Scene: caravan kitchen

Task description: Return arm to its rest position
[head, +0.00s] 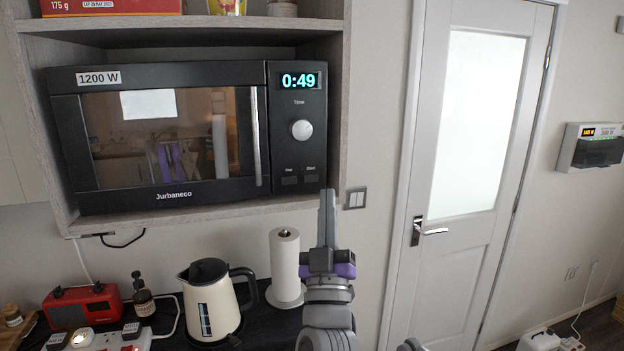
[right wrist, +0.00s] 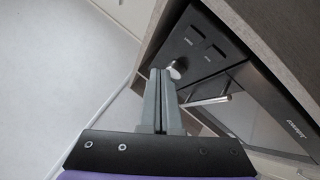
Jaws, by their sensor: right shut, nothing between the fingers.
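In the right wrist view the closed fingers (right wrist: 163,85) show beside the microwave's control panel (right wrist: 195,50), apart from the knob as far as I can tell. The microwave door is shut and its display reads 0:49. My left gripper is not in view.
The microwave sits in a wooden shelf (head: 210,222). Below, the dark counter holds a paper towel roll (head: 285,262), a cream kettle (head: 212,305), a red radio (head: 82,305), a soap bottle (head: 143,297) and a power strip (head: 100,341). A white door (head: 450,260) stands right.

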